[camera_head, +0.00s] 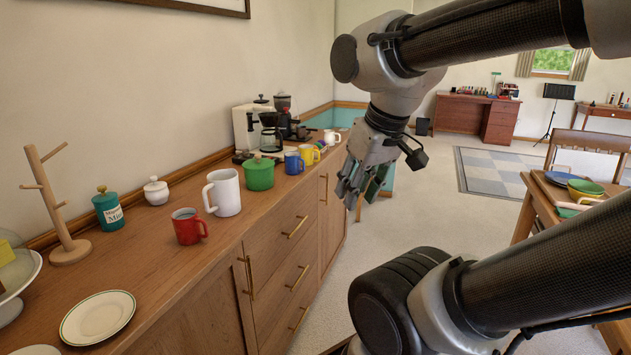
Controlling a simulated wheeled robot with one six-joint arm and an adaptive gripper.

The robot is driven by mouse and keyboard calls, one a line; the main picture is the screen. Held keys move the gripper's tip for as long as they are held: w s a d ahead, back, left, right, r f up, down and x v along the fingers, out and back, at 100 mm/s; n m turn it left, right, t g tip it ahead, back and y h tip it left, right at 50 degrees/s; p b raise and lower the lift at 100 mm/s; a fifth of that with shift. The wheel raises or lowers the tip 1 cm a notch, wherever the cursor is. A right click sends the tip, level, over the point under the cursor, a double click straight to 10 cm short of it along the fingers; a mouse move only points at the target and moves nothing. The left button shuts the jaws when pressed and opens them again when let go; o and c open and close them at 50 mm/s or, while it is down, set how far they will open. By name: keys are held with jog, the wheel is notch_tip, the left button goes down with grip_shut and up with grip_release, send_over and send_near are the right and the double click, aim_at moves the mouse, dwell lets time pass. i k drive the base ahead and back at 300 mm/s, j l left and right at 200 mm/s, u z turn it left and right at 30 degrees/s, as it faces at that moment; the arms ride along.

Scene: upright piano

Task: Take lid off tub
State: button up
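A teal tub (109,213) with a pale lettered label stands on the wooden sideboard at the left. A teal lid (104,195) with a small round knob sits on top of it. My gripper (359,194) hangs in the air past the sideboard's right edge, far to the right of the tub. Its fingers point down and look apart, with nothing seen between them.
Bare wood lies before the tub.

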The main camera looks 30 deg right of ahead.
aim_at(258, 163)
jog(key=i+l+u, duration=0.25)
jog(key=i+l, duration=0.2)
jog(key=i, duration=0.2)
jog(key=i+l+u, duration=0.1)
jog(key=l, duration=0.35)
jog(key=i+l, duration=0.2)
jog(key=l, duration=0.25)
jog(key=i+l+u, duration=0.15)
jog(key=l, duration=0.25)
jog(key=l+u, duration=0.1)
jog(key=l, duration=0.35)
jog(key=i, duration=0.05)
